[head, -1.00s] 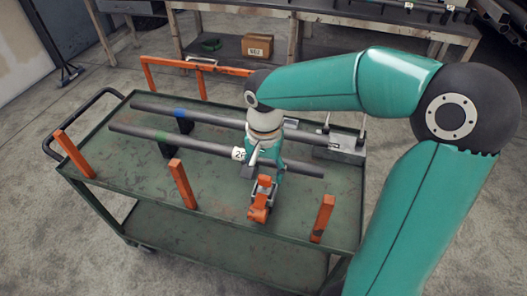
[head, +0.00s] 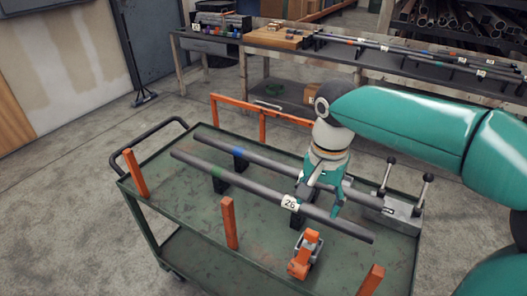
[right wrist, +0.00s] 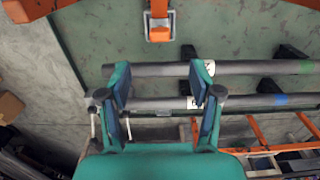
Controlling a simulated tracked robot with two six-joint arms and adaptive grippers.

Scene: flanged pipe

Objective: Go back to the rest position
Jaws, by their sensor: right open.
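My right gripper (head: 318,200) is open and empty, pointing down over the two grey pipes on the cart. It also shows in the right wrist view (right wrist: 160,80), fingers spread, with pipes beyond them. The nearer pipe (head: 250,198) has a green band and a white tag reading 26. The farther pipe (head: 265,160) has a blue band and is partly hidden behind the gripper. Both lie on black supports. In the head view I cannot tell whether a finger touches the nearer pipe. My left gripper is not in view.
The green cart (head: 190,222) has orange posts (head: 230,222) at its edges. An orange-and-grey clamp (head: 304,256) stands in front of the pipes. A grey block with two levers (head: 398,210) is at the right. A workbench (head: 360,62) with more pipes stands behind.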

